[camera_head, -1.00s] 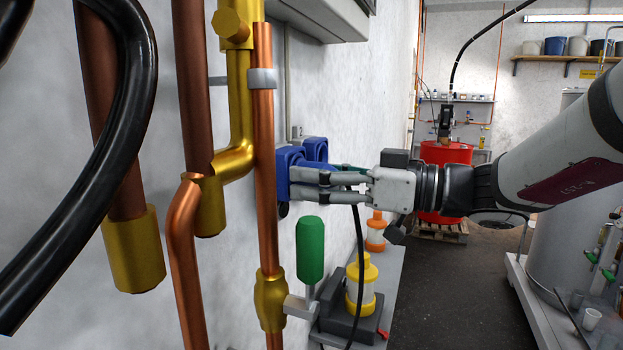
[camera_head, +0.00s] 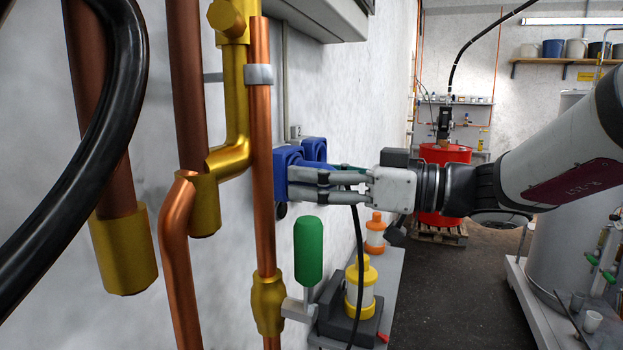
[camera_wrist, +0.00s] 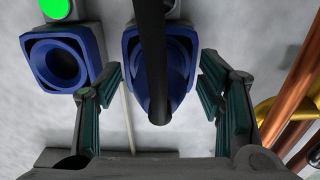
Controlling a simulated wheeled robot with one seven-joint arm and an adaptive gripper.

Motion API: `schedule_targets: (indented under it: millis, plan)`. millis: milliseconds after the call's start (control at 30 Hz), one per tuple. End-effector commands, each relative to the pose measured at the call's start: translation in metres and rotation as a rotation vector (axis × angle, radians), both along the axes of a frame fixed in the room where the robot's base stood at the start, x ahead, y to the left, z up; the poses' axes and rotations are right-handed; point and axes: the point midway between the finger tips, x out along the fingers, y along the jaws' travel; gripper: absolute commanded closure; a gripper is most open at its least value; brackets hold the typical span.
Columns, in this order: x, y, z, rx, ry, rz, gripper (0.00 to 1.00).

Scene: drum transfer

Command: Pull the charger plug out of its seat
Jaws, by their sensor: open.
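The charger plug (camera_wrist: 173,85) is blue with a thick black cable (camera_wrist: 153,60). It sits in the right one of two blue wall sockets in the wrist view; the cable hides part of it. In the head view the plug (camera_head: 319,168) shows partly behind my fingers, and its cable (camera_head: 359,240) hangs down. My gripper (camera_head: 292,183) reaches the sockets from the right. In the wrist view my gripper (camera_wrist: 161,78) is open, with one finger on each side of the plug. Gaps show between the fingers and the plug.
The other blue socket (camera_wrist: 62,65) looks empty, with a lit green lamp (camera_wrist: 54,8) above it. Copper pipes (camera_head: 263,150) stand close left of the sockets.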

Motion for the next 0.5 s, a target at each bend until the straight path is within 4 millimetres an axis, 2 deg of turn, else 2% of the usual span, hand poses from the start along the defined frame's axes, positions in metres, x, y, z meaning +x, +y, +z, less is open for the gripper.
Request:
schedule_targets:
  millis: [500]
  plan:
    - [-0.0002,0.0001,-0.0003,0.0,0.001,0.0,0.38]
